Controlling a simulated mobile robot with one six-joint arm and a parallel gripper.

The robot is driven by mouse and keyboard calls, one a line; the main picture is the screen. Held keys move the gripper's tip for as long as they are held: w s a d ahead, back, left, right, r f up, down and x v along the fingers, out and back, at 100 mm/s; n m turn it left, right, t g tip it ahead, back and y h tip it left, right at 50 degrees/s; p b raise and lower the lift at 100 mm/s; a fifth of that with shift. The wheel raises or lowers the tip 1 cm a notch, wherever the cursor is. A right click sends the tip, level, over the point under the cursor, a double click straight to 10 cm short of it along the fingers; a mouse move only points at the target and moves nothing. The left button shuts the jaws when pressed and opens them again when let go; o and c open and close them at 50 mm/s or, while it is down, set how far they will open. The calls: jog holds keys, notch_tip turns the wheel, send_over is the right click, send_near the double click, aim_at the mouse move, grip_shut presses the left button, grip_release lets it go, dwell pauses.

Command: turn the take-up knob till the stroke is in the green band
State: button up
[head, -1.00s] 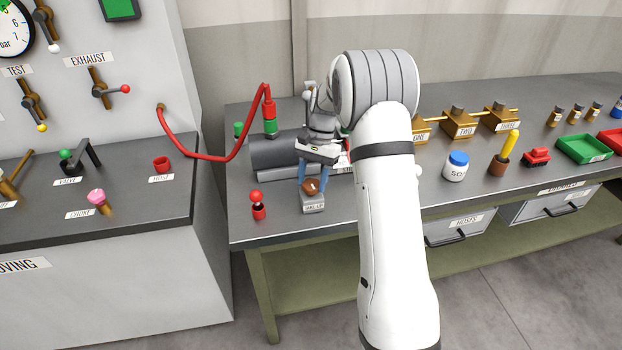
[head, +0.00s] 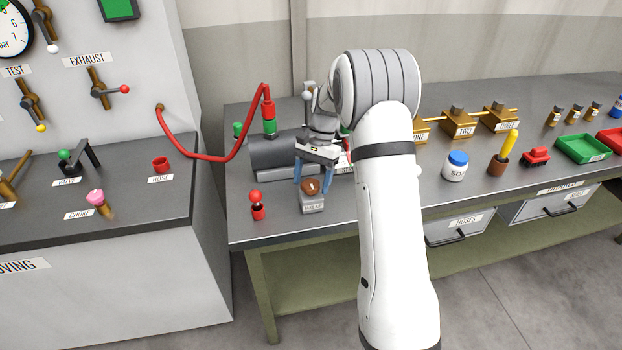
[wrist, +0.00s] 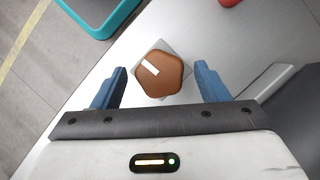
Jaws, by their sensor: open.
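The take-up knob (head: 312,187) is brown with a white mark, on a small grey block labelled TAKE-UP (head: 313,206) near the front of the bench. In the wrist view the knob (wrist: 165,78) is many-sided, and its white mark points to the upper left. My gripper (head: 312,188) is open above the knob, pointing down. In the wrist view its blue fingers (wrist: 163,85) stand apart on either side of the knob, with gaps on both sides. A grey cylinder (head: 275,152) lies behind, partly hidden by my arm. I cannot make out a stroke scale or green band.
A red hose (head: 225,155) loops from the panel to a fitting on the cylinder. Brass blocks, a white jar (head: 456,167) and a green tray (head: 583,149) stand to the right.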

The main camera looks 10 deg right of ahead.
jog(key=v, duration=0.7)
jog(key=shift+r+b, duration=0.35)
jog(key=shift+b, duration=0.1)
jog(key=shift+w+d, duration=0.1)
jog(key=s+a+r+n+t+h, duration=0.1)
jog(key=s+r+n+t, duration=0.1)
jog(key=s+r, duration=0.45)
jog(key=s+a+r+n+t+h, duration=0.1)
jog(key=s+r+n, duration=0.15)
jog(key=s, duration=0.65)
jog(key=s+f+n+t, duration=0.1)
jog(key=s+n, duration=0.1)
jog(key=s, duration=0.6)
jog(key=s+f+n+t+h, duration=0.1)
jog(key=s+t, duration=0.1)
jog(key=s, duration=0.6)
jog(key=shift+a+f+n+t, duration=0.2)
jog(key=shift+f+n+t, duration=0.1)
jog(key=shift+n, duration=0.05)
